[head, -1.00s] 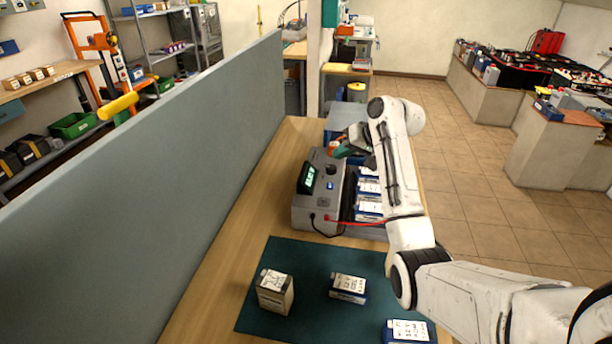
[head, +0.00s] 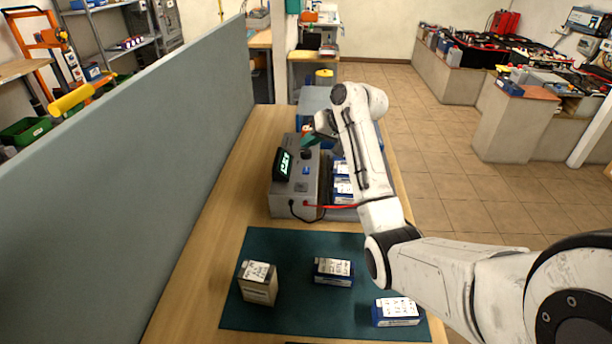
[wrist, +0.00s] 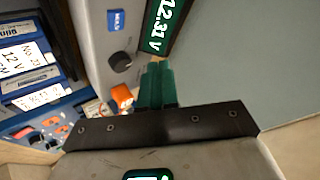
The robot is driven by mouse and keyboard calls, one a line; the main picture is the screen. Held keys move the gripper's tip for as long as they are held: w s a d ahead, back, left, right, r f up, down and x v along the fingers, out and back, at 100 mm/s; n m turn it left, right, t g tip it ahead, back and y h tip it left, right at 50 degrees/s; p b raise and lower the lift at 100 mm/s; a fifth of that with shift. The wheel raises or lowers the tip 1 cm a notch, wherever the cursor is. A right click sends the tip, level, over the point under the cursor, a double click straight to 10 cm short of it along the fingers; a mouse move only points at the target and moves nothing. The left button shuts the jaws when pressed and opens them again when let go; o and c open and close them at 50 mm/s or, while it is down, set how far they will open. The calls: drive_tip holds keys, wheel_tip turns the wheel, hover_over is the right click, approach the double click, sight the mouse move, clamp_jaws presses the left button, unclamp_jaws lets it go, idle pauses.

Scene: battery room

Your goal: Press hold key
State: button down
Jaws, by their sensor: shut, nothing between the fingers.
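The grey battery tester (head: 280,202) stands on the bench, with a lit green display (head: 283,165). The wrist view shows the display (wrist: 163,24) reading 12.31 V. The blue hold key (wrist: 117,19) is on the tester's face, left of the display; its lettering is small and blurred. The key is small in the head view (head: 305,170). A black knob (wrist: 121,62) sits below the key in the wrist view. My gripper (wrist: 156,68) has its green fingers shut and empty, near the knob and display, apart from the key. In the head view my gripper (head: 306,142) is over the tester's far end.
Batteries (head: 342,187) stand in a row right of the tester, with a red lead (head: 332,206) in front. Several boxed batteries (head: 333,271) are on the green mat (head: 300,316). A grey partition (head: 130,170) borders the bench's left side.

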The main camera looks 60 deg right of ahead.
sight(309, 171)
wheel_tip(309, 171, down, 4)
drive_tip(key=b, duration=0.3)
drive_tip(key=shift+f+b, duration=0.4)
drive_tip(key=shift+f, duration=0.65)
drive_tip(key=shift+f, duration=0.15)
idle(1.0)
drive_tip(key=shift+f, duration=0.25)
drive_tip(key=shift+f, duration=0.4)
idle(0.8)
drive_tip(key=shift+r+p, duration=0.8)
drive_tip(key=shift+p, duration=0.25)
